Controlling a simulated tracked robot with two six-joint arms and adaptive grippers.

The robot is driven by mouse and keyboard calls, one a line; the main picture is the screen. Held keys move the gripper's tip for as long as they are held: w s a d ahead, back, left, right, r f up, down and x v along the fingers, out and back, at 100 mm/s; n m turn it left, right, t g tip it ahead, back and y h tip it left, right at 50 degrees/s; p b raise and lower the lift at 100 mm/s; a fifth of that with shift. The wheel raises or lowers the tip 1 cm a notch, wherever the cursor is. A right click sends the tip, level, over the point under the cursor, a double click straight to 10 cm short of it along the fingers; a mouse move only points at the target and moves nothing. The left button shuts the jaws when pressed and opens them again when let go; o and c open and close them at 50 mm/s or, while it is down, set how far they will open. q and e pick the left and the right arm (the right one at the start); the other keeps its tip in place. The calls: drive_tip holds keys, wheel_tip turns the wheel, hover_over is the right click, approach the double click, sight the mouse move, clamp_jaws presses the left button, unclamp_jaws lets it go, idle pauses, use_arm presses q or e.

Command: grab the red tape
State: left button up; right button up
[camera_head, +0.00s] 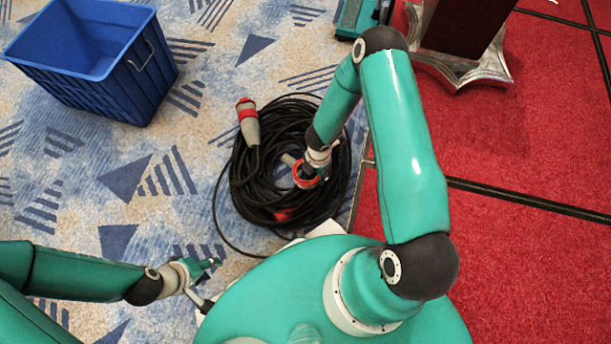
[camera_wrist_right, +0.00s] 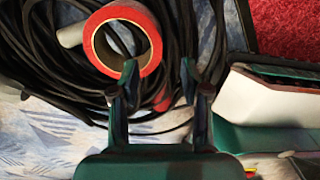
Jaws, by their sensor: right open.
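The red tape (camera_head: 299,181) is a roll that lies on the coil of black cable. In the right wrist view the red tape (camera_wrist_right: 122,11) shows as a red ring with an open middle. My right gripper (camera_head: 311,170) is over the roll; in its wrist view the gripper (camera_wrist_right: 158,80) is open with nothing held between its fingers. Its left finger overlaps the lower edge of the ring in that view; I cannot tell whether it touches. My left gripper (camera_head: 208,263) is low at the left, away from the tape, and its finger opening is unclear.
The black cable coil (camera_head: 248,190) lies on the patterned carpet, with a grey and red plug (camera_head: 248,122) on it. A blue crate (camera_head: 110,90) stands at the upper left. A dark post with a silver foot (camera_head: 460,70) stands on the red carpet (camera_head: 520,130).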

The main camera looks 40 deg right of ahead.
wheel_tip(320, 180, down, 3)
drive_tip(key=shift+r, duration=0.1)
drive_tip(key=shift+w+f+b, duration=0.2)
drive_tip(key=shift+f+b, duration=1.3)
drive_tip(key=shift+f, duration=1.15)
drive_tip(key=shift+c, duration=0.3)
clamp_jaws()
drive_tip(key=shift+r, duration=0.1)
